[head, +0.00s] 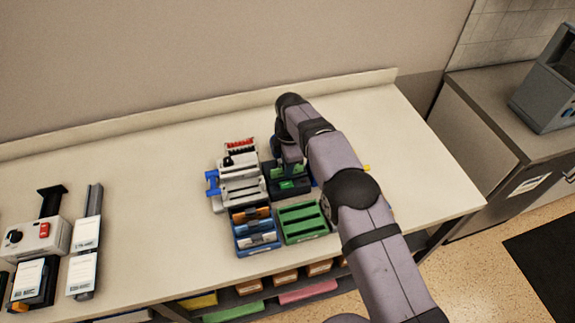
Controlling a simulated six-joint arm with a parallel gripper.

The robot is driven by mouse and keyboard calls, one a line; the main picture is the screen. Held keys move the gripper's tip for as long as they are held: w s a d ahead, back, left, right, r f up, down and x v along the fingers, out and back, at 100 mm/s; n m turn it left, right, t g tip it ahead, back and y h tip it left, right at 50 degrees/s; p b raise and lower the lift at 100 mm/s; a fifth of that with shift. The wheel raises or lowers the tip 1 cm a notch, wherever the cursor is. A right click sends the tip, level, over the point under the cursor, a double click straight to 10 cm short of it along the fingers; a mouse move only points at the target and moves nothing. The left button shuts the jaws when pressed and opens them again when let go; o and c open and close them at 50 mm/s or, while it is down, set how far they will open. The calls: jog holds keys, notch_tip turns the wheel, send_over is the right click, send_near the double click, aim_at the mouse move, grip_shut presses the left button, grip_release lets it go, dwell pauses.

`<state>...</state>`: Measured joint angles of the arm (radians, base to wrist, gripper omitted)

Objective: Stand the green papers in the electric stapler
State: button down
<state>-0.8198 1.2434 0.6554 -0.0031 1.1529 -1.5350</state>
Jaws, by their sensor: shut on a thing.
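My gripper (290,164) points down over the middle of the counter, its fingers partly hidden by my own arm. It is shut on the green papers (289,186), of which only a small green patch shows below the fingers. They are at a dark boxy device (272,184), which looks like the electric stapler. My arm covers its right side. I cannot tell whether the papers are inside its slot or just above it, nor whether they are upright.
A white and grey machine with blue knobs (240,183) stands close on the left. In front are a blue-framed rack with orange and blue items (256,240) and an empty-looking green slotted rack (303,222). More devices (38,238) stand far left. The counter between is clear.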

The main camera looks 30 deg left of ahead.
dwell(0.4)
jog(key=c, duration=1.7)
grip_release()
jog(key=shift+r+p, duration=2.45)
jog(key=shift+r, duration=2.05)
